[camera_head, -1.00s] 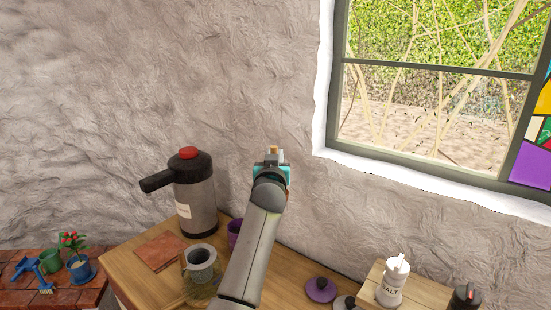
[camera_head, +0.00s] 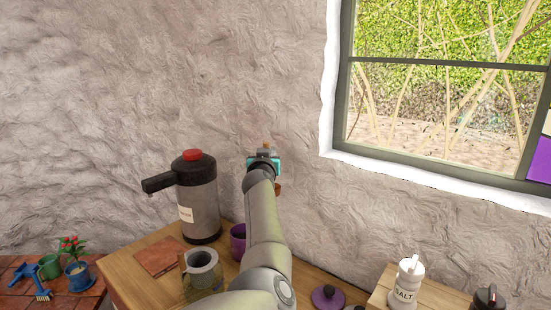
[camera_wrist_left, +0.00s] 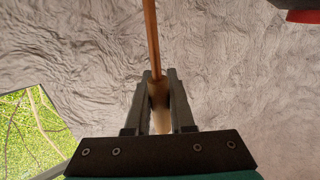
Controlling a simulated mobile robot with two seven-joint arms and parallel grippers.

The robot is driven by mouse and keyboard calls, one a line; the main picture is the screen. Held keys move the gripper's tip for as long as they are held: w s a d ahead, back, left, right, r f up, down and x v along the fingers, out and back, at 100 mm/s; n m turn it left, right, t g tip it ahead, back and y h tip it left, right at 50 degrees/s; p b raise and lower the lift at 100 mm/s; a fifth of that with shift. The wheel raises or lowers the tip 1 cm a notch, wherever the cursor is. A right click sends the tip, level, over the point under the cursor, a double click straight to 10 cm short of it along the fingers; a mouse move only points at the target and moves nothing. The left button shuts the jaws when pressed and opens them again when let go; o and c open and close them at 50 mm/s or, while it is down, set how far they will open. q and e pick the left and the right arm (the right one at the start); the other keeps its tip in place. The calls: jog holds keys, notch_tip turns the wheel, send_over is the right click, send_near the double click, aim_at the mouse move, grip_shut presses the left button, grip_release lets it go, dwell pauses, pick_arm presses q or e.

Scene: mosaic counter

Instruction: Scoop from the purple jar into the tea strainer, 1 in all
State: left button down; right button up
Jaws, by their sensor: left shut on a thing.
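My left gripper (camera_head: 266,154) is raised in front of the wall, above and right of the purple jar. In the left wrist view the gripper (camera_wrist_left: 159,80) is shut on a thin wooden handle (camera_wrist_left: 151,35), likely the scoop's. A small brown piece (camera_head: 278,188) shows beside my wrist; I cannot tell if it is the scoop's bowl or what it holds. The purple jar (camera_head: 238,241) stands open on the counter, partly hidden by my arm. The grey tea strainer (camera_head: 202,260) sits in a glass pot (camera_head: 198,290) left of the jar. My right gripper is not in view.
A tall flask (camera_head: 199,205) with a red button stands behind the pot. A brown mat (camera_head: 160,256) lies to its left. A purple lid (camera_head: 327,297) lies right of my arm, and a salt jar (camera_head: 405,285) stands on a wooden block. A potted plant (camera_head: 77,272) is far left.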

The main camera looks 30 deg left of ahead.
pick_arm(q)
jog(key=s+a+f+n+g+y+b, duration=0.3)
jog(key=a+f+n+g+y+b, duration=0.3)
jog(key=a+f, duration=0.4)
notch_tip(320, 180, down, 12)
jog(key=b, duration=0.6)
jog(key=shift+s+d+y+b, duration=0.25)
jog(key=shift+y+b, duration=0.05)
jog(key=shift+y, duration=0.1)
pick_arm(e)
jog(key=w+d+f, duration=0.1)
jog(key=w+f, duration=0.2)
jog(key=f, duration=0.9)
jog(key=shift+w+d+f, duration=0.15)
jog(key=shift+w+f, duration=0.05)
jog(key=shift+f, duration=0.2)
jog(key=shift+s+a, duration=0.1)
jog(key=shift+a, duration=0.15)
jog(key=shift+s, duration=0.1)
